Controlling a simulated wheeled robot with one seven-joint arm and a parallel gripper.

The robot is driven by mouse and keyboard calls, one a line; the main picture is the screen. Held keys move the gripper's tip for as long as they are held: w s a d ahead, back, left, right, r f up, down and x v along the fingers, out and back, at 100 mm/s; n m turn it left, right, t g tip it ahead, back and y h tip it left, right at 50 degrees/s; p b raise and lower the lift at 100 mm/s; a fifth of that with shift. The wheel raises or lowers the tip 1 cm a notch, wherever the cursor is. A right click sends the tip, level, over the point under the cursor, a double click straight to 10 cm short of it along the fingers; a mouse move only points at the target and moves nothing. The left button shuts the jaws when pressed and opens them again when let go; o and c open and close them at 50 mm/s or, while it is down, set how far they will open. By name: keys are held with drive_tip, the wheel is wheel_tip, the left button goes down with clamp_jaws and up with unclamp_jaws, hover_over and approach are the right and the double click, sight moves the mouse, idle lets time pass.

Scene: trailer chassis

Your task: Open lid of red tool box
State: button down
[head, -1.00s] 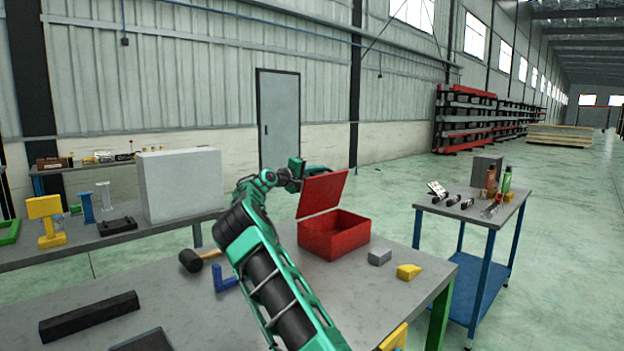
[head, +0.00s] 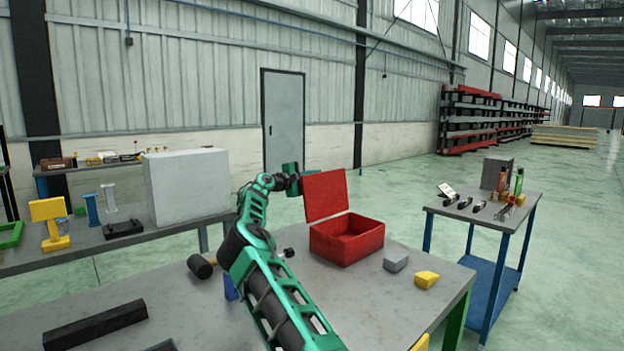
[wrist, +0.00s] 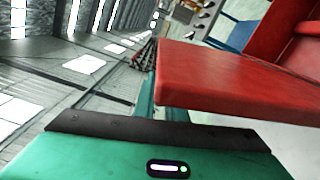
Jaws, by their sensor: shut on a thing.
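The red tool box (head: 340,248) stands on the grey workbench with its inside showing. Its red lid (head: 325,194) is raised and stands roughly upright along the box's left side. My gripper (head: 295,178) is at the upper left edge of the lid and shut on it; the fingertips are partly hidden there. In the wrist view the lid (wrist: 235,75) fills the middle right just beyond the green gripper body, and part of the red box (wrist: 300,55) shows behind it.
On the workbench (head: 375,310) are a grey block (head: 396,260) and a yellow block (head: 426,280) right of the box. A mallet (head: 203,266) and a black bar (head: 95,326) lie to the left. A side table (head: 470,217) with bottles and tools stands at right.

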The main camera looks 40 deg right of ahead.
drive_tip(key=shift+s+d, duration=0.25)
drive_tip(key=shift+s, duration=0.05)
drive_tip(key=c, duration=1.8)
unclamp_jaws()
drive_tip(key=shift+w+a, duration=0.2)
drive_tip(key=shift+a, duration=0.15)
drive_tip(key=a, duration=1)
drive_tip(key=shift+w+a, duration=0.1)
drive_tip(key=shift+a, duration=0.05)
